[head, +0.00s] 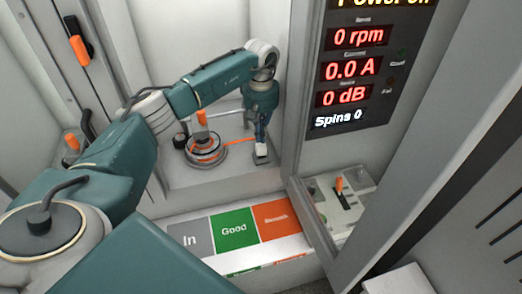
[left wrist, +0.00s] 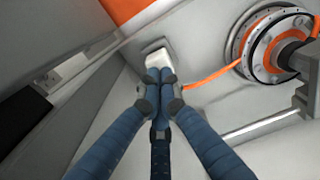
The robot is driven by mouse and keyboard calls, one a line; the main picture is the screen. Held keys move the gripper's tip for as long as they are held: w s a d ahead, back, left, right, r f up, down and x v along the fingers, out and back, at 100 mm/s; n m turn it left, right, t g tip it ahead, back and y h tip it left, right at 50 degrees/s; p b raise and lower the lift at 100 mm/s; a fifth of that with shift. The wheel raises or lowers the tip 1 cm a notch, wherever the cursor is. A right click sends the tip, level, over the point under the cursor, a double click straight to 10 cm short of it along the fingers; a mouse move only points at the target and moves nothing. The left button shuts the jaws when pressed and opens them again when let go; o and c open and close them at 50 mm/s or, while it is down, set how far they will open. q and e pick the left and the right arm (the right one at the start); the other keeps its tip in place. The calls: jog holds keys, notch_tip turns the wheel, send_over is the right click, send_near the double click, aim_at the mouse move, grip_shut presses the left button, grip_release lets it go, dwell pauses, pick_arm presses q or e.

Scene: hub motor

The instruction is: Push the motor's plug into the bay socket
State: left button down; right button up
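The hub motor (head: 207,151) sits on the bay floor, a round grey disc with an orange ring; it also shows in the left wrist view (left wrist: 262,50). An orange cable (head: 238,140) runs from it to my left gripper (head: 262,141). The gripper points down, its fingers drawn together around the cable's end at a small white plug (head: 261,149). In the left wrist view a white block (left wrist: 157,59) shows just beyond the fingertips (left wrist: 158,88). A grey socket base (head: 261,159) lies under the plug. How deep the plug sits is hidden. My right gripper is not in view.
A display panel (head: 355,70) reading 0 rpm and 0.0 A stands right of the bay. Below it is a box with an orange lever (head: 339,184). Trays marked In, Good (head: 234,230) and a third label lie in front. An orange handle (head: 201,117) stands at the motor.

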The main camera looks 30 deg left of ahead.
aim_at(261, 145)
pick_arm(q)
jog(key=shift+f, duration=0.25)
dwell(0.4)
jog(key=shift+f+b, duration=0.75)
jog(key=shift+f+b, duration=0.35)
jog(key=shift+b, duration=0.25)
dwell(2.0)
dwell(0.4)
notch_tip(261, 145, up, 9)
jog(key=p, duration=0.5)
jog(key=shift+f, duration=0.2)
dwell(0.3)
dwell(0.5)
